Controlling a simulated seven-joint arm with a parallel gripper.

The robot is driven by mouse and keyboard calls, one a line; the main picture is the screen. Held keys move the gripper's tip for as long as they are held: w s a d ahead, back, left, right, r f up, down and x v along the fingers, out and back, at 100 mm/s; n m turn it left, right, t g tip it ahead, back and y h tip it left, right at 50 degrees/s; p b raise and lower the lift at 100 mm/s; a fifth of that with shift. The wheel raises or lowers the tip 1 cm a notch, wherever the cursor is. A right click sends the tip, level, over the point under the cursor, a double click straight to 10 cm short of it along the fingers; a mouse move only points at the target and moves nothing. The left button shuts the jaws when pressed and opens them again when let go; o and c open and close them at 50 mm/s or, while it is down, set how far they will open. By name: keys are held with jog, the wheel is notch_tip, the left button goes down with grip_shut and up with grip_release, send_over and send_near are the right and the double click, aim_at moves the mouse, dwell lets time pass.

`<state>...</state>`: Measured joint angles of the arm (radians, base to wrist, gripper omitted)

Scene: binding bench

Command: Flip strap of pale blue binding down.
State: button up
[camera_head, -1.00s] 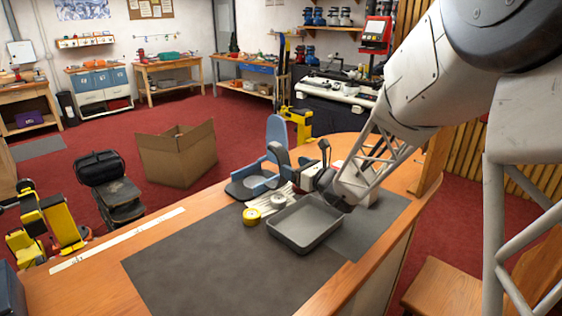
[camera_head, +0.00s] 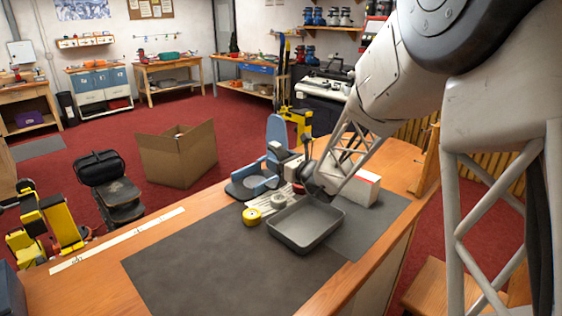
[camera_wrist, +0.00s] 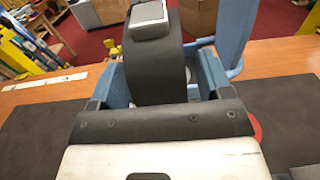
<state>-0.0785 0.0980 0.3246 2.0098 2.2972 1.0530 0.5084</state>
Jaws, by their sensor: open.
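The pale blue binding (camera_head: 257,182) stands on the bench, its tall highback (camera_head: 276,131) upright. In the wrist view its blue frame (camera_wrist: 208,75) shows on both sides of the dark strap (camera_wrist: 157,70). The strap stands raised, with a grey buckle (camera_wrist: 149,17) at its top end. My gripper (camera_head: 291,167) is open and close beside the binding; in the wrist view its dark front edge (camera_wrist: 160,120) hides the strap's lower part. I cannot tell whether it touches the strap. In the head view my gripper largely hides the strap.
A grey tray (camera_head: 306,246) lies on the dark mat (camera_head: 195,267) in front of the binding. A white box (camera_head: 361,190) stands to the right. The mat's left part is clear.

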jog(key=c, duration=1.3)
